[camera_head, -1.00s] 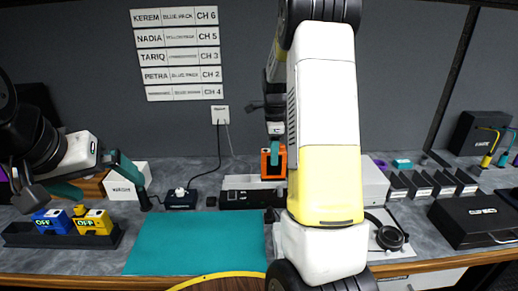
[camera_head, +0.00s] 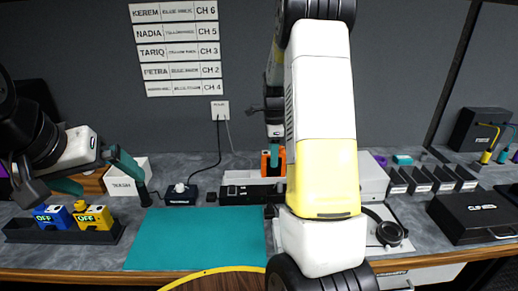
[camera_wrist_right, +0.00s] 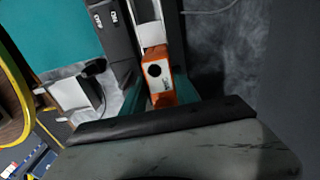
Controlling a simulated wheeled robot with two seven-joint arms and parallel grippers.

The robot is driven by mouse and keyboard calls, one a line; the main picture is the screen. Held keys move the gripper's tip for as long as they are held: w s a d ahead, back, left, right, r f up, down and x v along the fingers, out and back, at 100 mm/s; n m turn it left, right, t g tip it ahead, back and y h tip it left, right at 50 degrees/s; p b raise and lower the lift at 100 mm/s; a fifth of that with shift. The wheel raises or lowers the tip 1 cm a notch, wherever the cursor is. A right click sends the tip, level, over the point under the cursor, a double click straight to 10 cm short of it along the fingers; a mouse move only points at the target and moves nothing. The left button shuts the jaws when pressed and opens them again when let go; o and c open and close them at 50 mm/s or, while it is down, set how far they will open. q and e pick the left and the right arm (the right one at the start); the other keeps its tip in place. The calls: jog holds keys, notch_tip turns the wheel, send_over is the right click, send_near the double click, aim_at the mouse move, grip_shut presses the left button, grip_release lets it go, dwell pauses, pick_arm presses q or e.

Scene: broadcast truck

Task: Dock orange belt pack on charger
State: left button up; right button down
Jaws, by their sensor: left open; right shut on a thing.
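The orange belt pack (camera_head: 265,166) stands upright at the back of the charger (camera_head: 236,193), a long black and light grey unit by the back wall. In the right wrist view the pack (camera_wrist_right: 159,86) sits between the teal fingers of my right gripper (camera_wrist_right: 158,98), which is shut on it. The same gripper (camera_head: 275,152) shows partly in the head view, behind my right arm. The pack's lower end meets the charger's outline; I cannot tell whether it is seated. My left gripper (camera_head: 96,176) is open and empty, above the blue pack (camera_head: 52,217) and yellow pack (camera_head: 93,217).
The blue and yellow packs stand in a dark tray (camera_head: 62,237) at left. A teal mat (camera_head: 195,240) lies clear in front of the charger. Headphones (camera_head: 390,233), several dark bins (camera_head: 420,180) and a black case (camera_head: 470,217) are at right. My right arm hides part of the bench.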

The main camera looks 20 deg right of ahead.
jog(key=shift+f, duration=1.25)
jog(key=c, duration=0.9)
grip_release()
jog(key=shift+o, duration=0.2)
notch_tip(320, 180, up, 7)
jog(key=shift+r, duration=0.4)
